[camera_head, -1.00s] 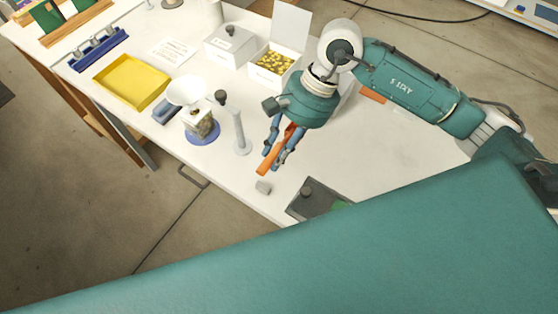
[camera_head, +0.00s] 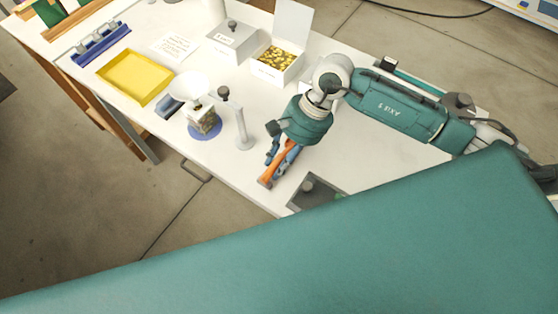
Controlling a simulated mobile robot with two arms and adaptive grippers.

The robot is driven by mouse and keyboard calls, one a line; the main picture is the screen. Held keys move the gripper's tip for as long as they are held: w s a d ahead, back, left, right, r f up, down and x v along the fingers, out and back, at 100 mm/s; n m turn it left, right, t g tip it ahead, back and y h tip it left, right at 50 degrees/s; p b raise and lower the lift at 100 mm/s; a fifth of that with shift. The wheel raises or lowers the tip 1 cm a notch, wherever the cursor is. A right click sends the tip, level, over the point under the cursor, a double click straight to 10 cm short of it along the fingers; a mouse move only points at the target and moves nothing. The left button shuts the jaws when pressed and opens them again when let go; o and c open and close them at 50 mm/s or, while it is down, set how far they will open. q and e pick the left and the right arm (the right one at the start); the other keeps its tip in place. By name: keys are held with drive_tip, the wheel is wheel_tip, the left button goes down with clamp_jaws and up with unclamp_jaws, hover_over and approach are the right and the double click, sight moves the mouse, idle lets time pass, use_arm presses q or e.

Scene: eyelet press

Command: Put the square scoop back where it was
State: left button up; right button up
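My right gripper (camera_head: 276,163) is at the front part of the white table, pointing down, with its blue fingers closed around an orange tool. I take this tool to be the square scoop (camera_head: 285,157); its shape is partly hidden by the fingers. Its lower end meets a small grey block (camera_head: 264,184) near the table's front edge; I cannot tell whether it touches the block or only overlaps it in the picture. My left gripper is not in view.
A dark grey plate (camera_head: 325,185) with a knob lies right of the gripper.

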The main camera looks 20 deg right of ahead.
drive_tip(key=o, duration=0.4)
drive_tip(key=shift+r, duration=0.15)
drive_tip(key=b+v, duration=0.3)
drive_tip(key=v, duration=0.9)
drive_tip(key=shift+b, duration=0.35)
